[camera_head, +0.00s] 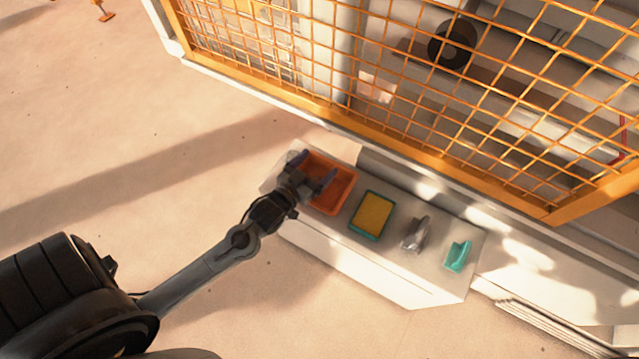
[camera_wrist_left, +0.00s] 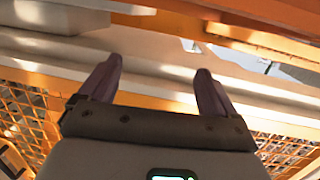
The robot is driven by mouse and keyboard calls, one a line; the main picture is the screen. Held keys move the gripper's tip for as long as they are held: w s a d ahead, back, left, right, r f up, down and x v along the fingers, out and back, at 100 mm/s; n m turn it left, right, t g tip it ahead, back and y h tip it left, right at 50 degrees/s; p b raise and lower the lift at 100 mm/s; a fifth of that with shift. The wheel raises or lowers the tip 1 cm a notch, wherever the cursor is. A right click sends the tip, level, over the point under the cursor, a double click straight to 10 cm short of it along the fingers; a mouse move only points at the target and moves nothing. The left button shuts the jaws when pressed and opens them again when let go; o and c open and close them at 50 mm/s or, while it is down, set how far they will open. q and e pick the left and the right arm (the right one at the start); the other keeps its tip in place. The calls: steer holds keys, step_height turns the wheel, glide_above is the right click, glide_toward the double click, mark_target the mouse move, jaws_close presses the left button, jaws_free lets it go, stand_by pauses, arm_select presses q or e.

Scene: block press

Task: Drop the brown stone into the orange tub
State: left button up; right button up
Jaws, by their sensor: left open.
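The orange tub (camera_head: 343,195) sits at the left end of the pale ledge in the head view. My left gripper (camera_head: 313,170) is over the tub's left part, with its two dark purple fingers spread apart. In the left wrist view the open fingers (camera_wrist_left: 159,66) have nothing between them. I cannot make out the brown stone in either view. The gripper and wrist cover part of the tub, so I cannot tell whether the stone lies inside it. My right gripper is not in view.
Right of the tub on the ledge are a teal-edged yellow block (camera_head: 372,215), a grey metallic piece (camera_head: 415,235) and a teal holder (camera_head: 458,255). An orange mesh guard (camera_head: 400,75) stands behind the ledge. The floor in front is clear.

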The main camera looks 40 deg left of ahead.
arm_select(q)
steer(key=s+r+p, duration=0.1)
steer(key=s+p, duration=0.3)
steer(key=s, duration=0.6)
steer(key=shift+s+d+r, duration=0.3)
steer(key=shift+d, duration=0.1)
steer(key=w+d+r+g+h+p, duration=0.1)
steer(key=w+d+r+p, duration=0.1)
steer(key=r+p, duration=0.6)
steer(key=w+d+r+g+h+p, duration=0.1)
steer(key=w+d+r+p, duration=0.15)
steer(key=r+p, duration=0.6)
steer(key=s+d+m+g+b, duration=0.1)
steer(key=s+d+m+g, duration=0.15)
steer(key=s+g, duration=1)
step_height(320, 180, up, 38)
steer(key=t+p, duration=0.2)
steer(key=p, duration=3.5)
steer(key=shift+s+f+p, duration=0.15)
steer(key=shift+s+p, duration=0.25)
